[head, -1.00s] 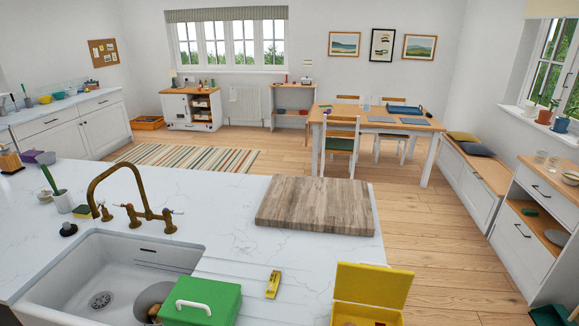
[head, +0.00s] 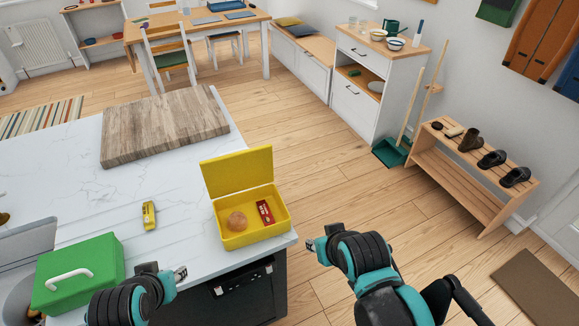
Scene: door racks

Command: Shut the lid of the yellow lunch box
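The yellow lunch box (head: 250,236) sits at the right front corner of the white marble counter. Its lid (head: 237,172) stands open, raised at the back edge. Inside lie a round brownish item (head: 237,221) and a red packet (head: 265,212). My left gripper (head: 181,273) is left of and in front of the box, near the counter's front edge, apart from it. My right gripper (head: 312,244) is just right of the box, beyond the counter's edge, not visibly touching it. Both grippers are too small in view to tell whether they are open.
A green box with a white handle (head: 80,275) stands at the counter's left front by the sink. A yellow object (head: 149,215) lies between it and the lunch box. A wooden board (head: 165,125) lies farther back. The floor right of the counter is clear up to the shoe rack (head: 480,170).

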